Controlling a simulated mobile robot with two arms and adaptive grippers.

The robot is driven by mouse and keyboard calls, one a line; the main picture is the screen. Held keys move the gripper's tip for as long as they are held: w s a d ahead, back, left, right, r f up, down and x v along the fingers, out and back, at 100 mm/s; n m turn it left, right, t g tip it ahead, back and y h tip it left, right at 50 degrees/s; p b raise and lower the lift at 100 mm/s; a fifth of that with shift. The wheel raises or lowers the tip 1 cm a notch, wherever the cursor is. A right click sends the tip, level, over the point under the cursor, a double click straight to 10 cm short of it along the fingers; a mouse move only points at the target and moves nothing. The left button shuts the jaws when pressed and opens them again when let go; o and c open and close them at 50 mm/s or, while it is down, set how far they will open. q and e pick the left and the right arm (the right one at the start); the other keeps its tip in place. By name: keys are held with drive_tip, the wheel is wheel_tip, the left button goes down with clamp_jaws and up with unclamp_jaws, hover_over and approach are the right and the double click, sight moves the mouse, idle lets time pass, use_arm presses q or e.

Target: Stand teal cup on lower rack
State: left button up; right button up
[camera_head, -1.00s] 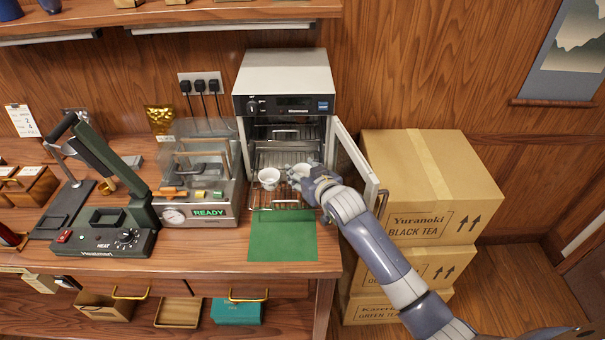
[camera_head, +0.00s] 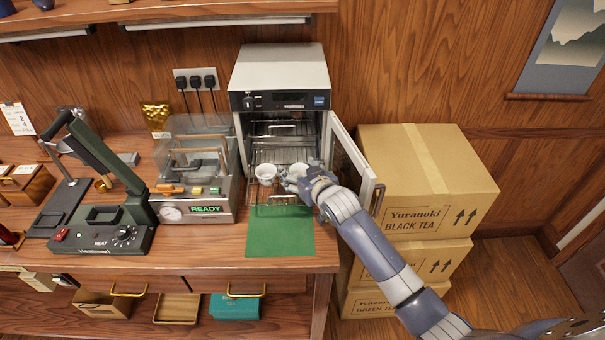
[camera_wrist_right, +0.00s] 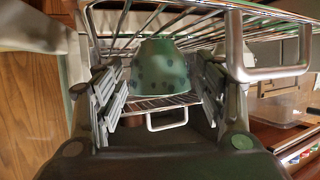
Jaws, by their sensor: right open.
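The teal cup (camera_wrist_right: 160,68) shows in the right wrist view, dark-speckled, with its narrow base against the wires of the lower rack (camera_wrist_right: 265,72). That view looks upside down, so the cup appears upright. My right gripper (camera_wrist_right: 160,98) is open, with one finger on each side of the cup; a gap shows on both sides. In the head view my right gripper (camera_head: 293,181) is at the cabinet's open front, partly covering a pale-looking cup (camera_head: 298,170), apparently the same one. A white cup (camera_head: 265,174) stands to its left on the rack. My left gripper is out of view.
The cabinet (camera_head: 279,85) has its glass door (camera_head: 352,165) swung open beside my right arm. A green mat (camera_head: 280,233) lies in front. Stacked cartons (camera_head: 425,180) fill the right side.

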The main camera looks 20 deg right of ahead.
drive_tip(key=b+v, duration=0.1)
drive_tip(key=v, duration=1.1)
idle(0.4)
drive_tip(key=s+f+g, duration=0.1)
drive_tip(key=s+f, duration=0.1)
drive_tip(key=s, duration=0.1)
drive_tip(key=s+f+g, duration=0.1)
drive_tip(key=s+f, duration=0.2)
drive_tip(key=s, duration=0.1)
drive_tip(key=s+f+g, duration=0.1)
drive_tip(key=s+f, duration=0.2)
drive_tip(key=shift+s+a+g+h, duration=0.2)
drive_tip(key=shift+s+g+h, duration=0.1)
drive_tip(key=shift+s+g, duration=0.1)
drive_tip(key=s+f+g, duration=0.3)
drive_tip(key=s, duration=0.7)
drive_tip(key=s+f+g, duration=0.3)
drive_tip(key=s, duration=0.6)
wheel_tip(320, 180, down, 26)
drive_tip(key=s+n+g+b, duration=0.1)
drive_tip(key=b, duration=0.1)
drive_tip(key=s+d+f+g+b, duration=0.1)
drive_tip(key=s+d+f, duration=0.2)
drive_tip(key=s+f, duration=1.4)
wheel_tip(320, 180, down, 2)
drive_tip(key=shift+s+g+h, duration=0.2)
drive_tip(key=shift+g+h, duration=0.1)
drive_tip(key=shift+h, duration=0.1)
